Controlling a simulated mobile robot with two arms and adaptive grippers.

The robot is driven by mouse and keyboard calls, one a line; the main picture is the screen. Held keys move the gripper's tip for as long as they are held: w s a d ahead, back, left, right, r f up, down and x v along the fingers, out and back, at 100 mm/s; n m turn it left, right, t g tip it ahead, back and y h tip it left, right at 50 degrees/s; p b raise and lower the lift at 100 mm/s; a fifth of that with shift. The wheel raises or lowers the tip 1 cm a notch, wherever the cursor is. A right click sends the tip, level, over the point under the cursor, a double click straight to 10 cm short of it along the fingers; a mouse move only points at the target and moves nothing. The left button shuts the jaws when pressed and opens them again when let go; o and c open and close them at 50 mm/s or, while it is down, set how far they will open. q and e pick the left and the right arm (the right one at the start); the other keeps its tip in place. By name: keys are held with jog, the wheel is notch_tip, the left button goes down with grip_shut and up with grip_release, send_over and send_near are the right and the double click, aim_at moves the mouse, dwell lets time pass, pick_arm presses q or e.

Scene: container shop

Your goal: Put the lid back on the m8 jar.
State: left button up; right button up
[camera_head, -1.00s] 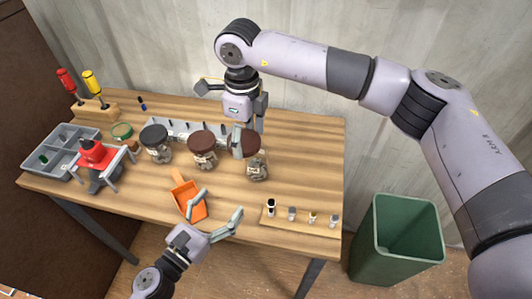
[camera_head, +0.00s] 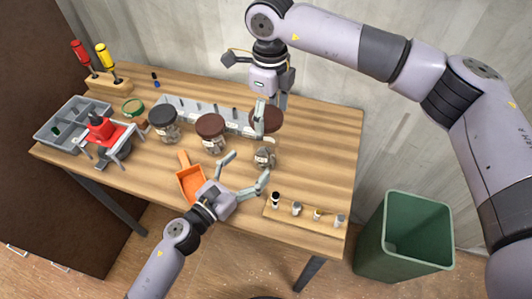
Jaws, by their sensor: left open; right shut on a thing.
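An uncovered glass jar (camera_head: 264,157) with a pale label stands upright on the right half of the workbench; its label is too small to read. My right gripper (camera_head: 265,112) is shut on a brown round lid (camera_head: 268,122), which appears above and behind this jar, apart from it. A finger hides part of the lid. My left gripper (camera_head: 246,170) is open and empty at the jar's front left, its fingers pointing toward the jar. I cannot tell whether a finger touches it.
A brown-lidded jar (camera_head: 212,134) and a black-lidded jar (camera_head: 164,123) stand to the left. An orange scoop (camera_head: 191,183) lies beside my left gripper. A strip with several small parts (camera_head: 304,215) lies front right. A long grey bin (camera_head: 190,106) is behind the jars.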

aim_at(268, 135)
pick_arm(q)
jog(key=x, duration=0.8)
pick_arm(e)
jog(key=shift+s+a, duration=0.1)
pick_arm(q)
jog(key=shift+s+a, duration=0.1)
jog(key=shift+c, duration=0.2)
jog(key=c, duration=1.7)
jog(key=shift+c, duration=0.2)
pick_arm(e)
jog(key=shift+f, duration=2.45)
jog(key=shift+f, duration=0.9)
jog(key=shift+f, duration=0.5)
